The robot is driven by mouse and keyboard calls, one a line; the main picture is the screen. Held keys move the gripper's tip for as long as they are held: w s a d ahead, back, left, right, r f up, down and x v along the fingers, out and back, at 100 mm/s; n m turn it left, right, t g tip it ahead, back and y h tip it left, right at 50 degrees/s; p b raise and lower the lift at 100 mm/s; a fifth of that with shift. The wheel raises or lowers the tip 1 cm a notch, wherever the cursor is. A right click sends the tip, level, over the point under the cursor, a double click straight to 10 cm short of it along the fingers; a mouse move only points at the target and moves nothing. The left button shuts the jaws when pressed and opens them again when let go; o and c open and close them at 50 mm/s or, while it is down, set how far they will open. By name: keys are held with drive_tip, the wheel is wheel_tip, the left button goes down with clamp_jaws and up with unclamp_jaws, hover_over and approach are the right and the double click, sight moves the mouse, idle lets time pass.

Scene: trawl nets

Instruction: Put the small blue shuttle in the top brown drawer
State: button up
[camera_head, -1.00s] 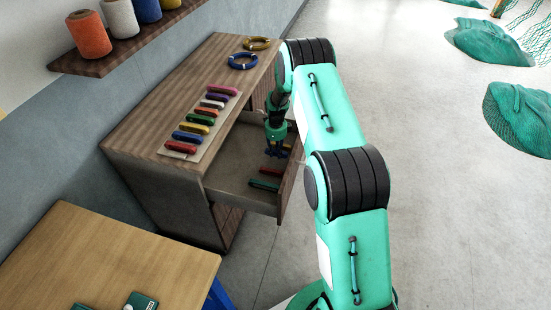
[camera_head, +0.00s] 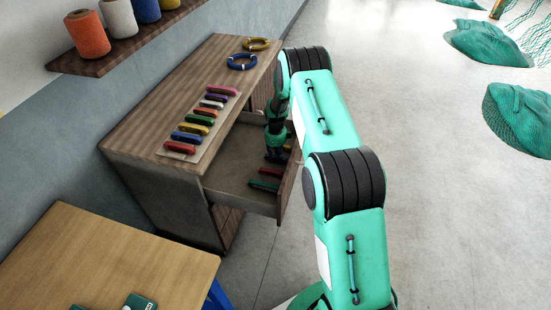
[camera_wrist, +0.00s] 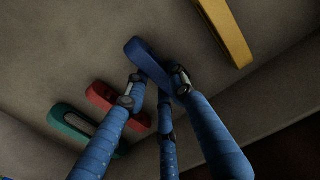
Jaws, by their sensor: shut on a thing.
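The top brown drawer (camera_head: 228,181) of the wooden cabinet is pulled open. My gripper (camera_head: 276,159) reaches down into it, near its far end. In the wrist view, my gripper's blue fingers (camera_wrist: 154,90) are shut on the small blue shuttle (camera_wrist: 147,60), just above or on the drawer floor; I cannot tell if it touches. The shuttle is mostly hidden in the head view. A red shuttle (camera_wrist: 104,96) and a green shuttle (camera_wrist: 75,124) lie to the left in the wrist view, and a yellow shuttle (camera_wrist: 226,32) to the right.
A row of several coloured shuttles lies on a pale board (camera_head: 216,135) on the cabinet top (camera_head: 150,125). A blue ring (camera_head: 242,62) and a yellow ring (camera_head: 255,44) lie behind it. A wooden table (camera_head: 100,260) stands in front. The floor at right is clear nearby.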

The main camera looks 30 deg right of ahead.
sight(275, 158)
drive_tip(key=shift+f, duration=0.2)
drive_tip(key=o, duration=1)
drive_tip(key=shift+r, duration=0.2)
wheel_tip(275, 158, up, 12)
drive_tip(key=p, duration=0.2)
drive_tip(key=shift+p, duration=0.3)
